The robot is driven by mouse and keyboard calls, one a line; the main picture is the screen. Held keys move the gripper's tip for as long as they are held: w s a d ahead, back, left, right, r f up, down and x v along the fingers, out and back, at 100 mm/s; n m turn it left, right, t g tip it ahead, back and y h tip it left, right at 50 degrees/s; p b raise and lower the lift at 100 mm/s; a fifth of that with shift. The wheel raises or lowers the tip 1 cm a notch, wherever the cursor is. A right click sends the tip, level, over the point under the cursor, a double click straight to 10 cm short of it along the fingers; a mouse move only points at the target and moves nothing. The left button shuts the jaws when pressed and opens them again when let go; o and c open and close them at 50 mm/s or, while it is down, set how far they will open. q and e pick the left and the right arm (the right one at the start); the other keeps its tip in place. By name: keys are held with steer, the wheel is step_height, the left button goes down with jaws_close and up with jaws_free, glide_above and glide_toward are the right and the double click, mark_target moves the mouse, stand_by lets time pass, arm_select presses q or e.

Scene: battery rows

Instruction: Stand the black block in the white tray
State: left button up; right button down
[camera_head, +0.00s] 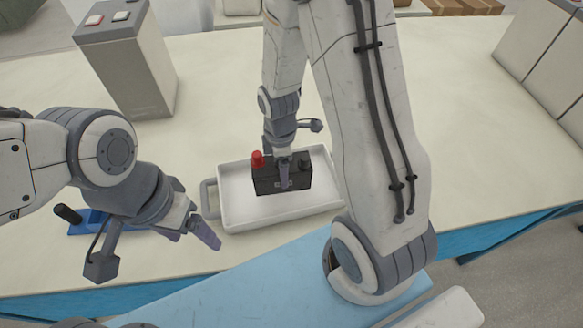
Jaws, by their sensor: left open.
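The black block (265,184), with a red knob and a dark knob on top, is upright within the white tray's outline. Whether its underside touches the tray floor is not clear. The white tray (240,220) lies on the table with a handle at its left end. My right gripper (284,180) points down at the block, one finger in front of its near face; the other finger is hidden, so its grip is unclear. My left gripper (193,232) is open and empty, beside the tray's front left corner.
A grey box with red and white buttons (125,65) stands at the back left. A blue object (85,224) lies behind my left arm. Pale boxes (540,50) stand at the right. My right arm hides the tray's right end. The table between is clear.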

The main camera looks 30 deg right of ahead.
steer(key=shift+w+a+f, duration=0.15)
steer(key=shift+w+f, duration=0.1)
steer(key=shift+w, duration=0.25)
steer(key=shift+w+a+f, duration=0.1)
steer(key=shift+w+f, duration=0.15)
steer(key=shift+w, duration=0.2)
steer(key=shift+f+p, duration=0.35)
steer(key=shift+f, duration=1.6)
steer(key=shift+f, duration=0.2)
jaws_free()
steer(key=shift+s, duration=0.1)
